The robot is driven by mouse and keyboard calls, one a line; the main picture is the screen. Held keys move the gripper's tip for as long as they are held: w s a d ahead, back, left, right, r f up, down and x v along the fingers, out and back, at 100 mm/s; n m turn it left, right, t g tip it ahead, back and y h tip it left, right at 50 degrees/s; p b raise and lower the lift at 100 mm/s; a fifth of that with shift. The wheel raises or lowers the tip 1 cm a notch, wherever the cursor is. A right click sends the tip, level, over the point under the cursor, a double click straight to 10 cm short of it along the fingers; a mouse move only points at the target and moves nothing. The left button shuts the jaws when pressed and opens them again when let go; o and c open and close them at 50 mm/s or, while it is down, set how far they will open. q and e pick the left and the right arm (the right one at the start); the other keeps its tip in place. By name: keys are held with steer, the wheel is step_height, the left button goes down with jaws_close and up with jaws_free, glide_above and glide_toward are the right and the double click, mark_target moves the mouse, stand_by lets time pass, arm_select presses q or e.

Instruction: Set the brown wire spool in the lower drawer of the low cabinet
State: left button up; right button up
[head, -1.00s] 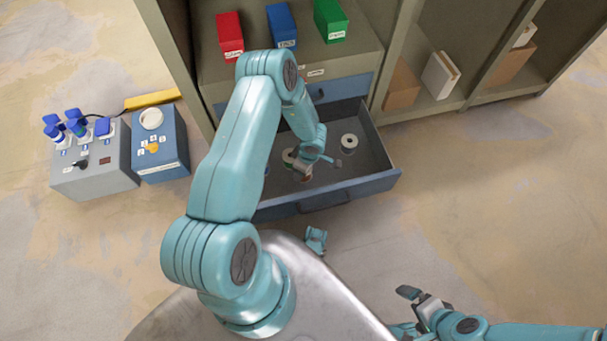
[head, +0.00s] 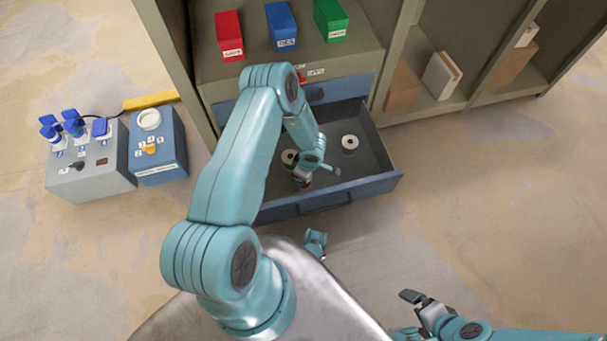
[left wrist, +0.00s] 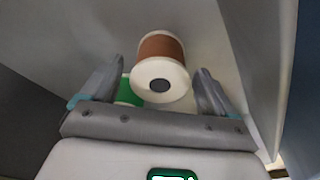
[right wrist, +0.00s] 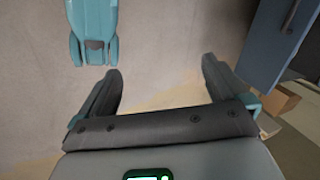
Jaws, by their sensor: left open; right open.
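The brown wire spool (left wrist: 163,66) has white flanges and sits between the two fingers of my left gripper (left wrist: 160,78) in the left wrist view, with the fingers apart on either side. In the head view my left gripper (head: 318,176) is low inside the pulled-out lower drawer (head: 383,184) of the low cabinet (head: 352,60); it mostly hides the brown spool there. A green spool (left wrist: 126,93) shows partly behind a finger. My right gripper (head: 426,302) is open and empty outside the cabinet; its spread fingers show in the right wrist view (right wrist: 162,72).
A white-topped spool (head: 350,143) stands in the drawer's right part, another (head: 289,156) near my left gripper. Red (head: 229,34), blue (head: 282,25) and green (head: 331,18) boxes stand above. The right floor is clear.

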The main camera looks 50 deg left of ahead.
arm_select(q)
steer(key=shift+r, duration=0.3)
step_height(320, 180, up, 12)
steer(key=d+p, duration=0.2)
steer(key=p, duration=0.4)
steer(key=s+d+r+m, duration=0.1)
steer(key=d+m, duration=0.2)
steer(key=d, duration=0.1)
steer(key=d+m+t+h, duration=0.1)
steer(key=d+m, duration=0.3)
steer(key=s+d+r+m+t+h, duration=0.1)
steer(key=d+m, duration=0.3)
steer(key=shift+s+d+r, duration=0.3)
steer(key=shift+s+r, duration=0.05)
steer(key=s+d+r+m+h, duration=0.3)
steer(key=s+d+r+m, duration=0.1)
steer(key=s+d+m, duration=0.4)
steer(key=shift+d+r+g+h, duration=0.2)
steer(key=shift+d+g+h, duration=0.2)
steer(key=shift+d, duration=0.85)
steer(key=shift+s, duration=0.1)
